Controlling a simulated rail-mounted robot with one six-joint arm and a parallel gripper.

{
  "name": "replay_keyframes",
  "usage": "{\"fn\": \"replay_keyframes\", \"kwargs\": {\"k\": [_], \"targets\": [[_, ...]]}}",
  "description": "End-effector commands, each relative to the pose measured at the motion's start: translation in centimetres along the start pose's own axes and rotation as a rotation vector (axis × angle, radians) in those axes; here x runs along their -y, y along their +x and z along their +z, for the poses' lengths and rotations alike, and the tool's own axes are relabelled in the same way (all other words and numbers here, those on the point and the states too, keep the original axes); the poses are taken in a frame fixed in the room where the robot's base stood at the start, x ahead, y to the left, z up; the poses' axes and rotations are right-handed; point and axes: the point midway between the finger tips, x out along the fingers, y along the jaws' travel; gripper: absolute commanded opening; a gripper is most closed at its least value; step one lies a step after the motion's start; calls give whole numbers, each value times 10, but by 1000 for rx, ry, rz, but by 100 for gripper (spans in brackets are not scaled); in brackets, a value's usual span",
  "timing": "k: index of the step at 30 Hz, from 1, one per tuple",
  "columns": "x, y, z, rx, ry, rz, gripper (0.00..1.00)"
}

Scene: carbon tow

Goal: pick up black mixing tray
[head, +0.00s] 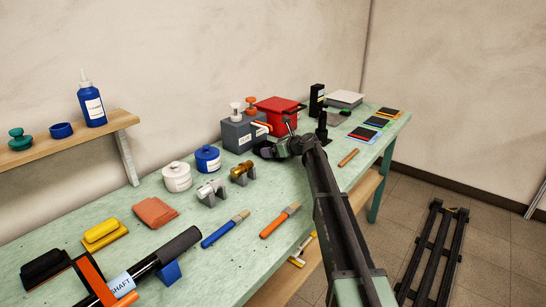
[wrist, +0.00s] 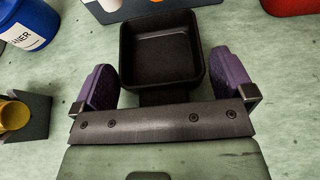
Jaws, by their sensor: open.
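The black mixing tray (wrist: 160,50) is a square, empty, open-topped tray on the green bench, seen in the upper middle of the wrist view. My gripper (wrist: 168,82) is open, with one purple finger pad to the left and one to the right of the tray's near end. Nothing is held. I cannot tell whether the pads touch the tray. In the head view my gripper (head: 270,150) is low over the bench in front of the grey box, and I cannot make out the tray clearly there.
The grey box (head: 240,135) and red container (head: 278,112) stand behind my gripper. A blue labelled pot (wrist: 28,25) and a brass piece in a grey holder (wrist: 18,115) are to the left. Brushes (head: 225,230) lie nearer. Some bench surface between them is clear.

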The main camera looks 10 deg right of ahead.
Motion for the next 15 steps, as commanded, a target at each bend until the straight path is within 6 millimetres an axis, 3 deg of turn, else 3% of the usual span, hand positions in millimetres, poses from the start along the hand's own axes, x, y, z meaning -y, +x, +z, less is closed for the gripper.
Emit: {"fn": "replay_keyframes", "kwargs": {"k": [3, 9, 15], "targets": [[0, -1, 1, 0, 0, 0, 97], [0, -1, 1, 0, 0, 0, 67], [0, -1, 1, 0, 0, 0, 66]]}}
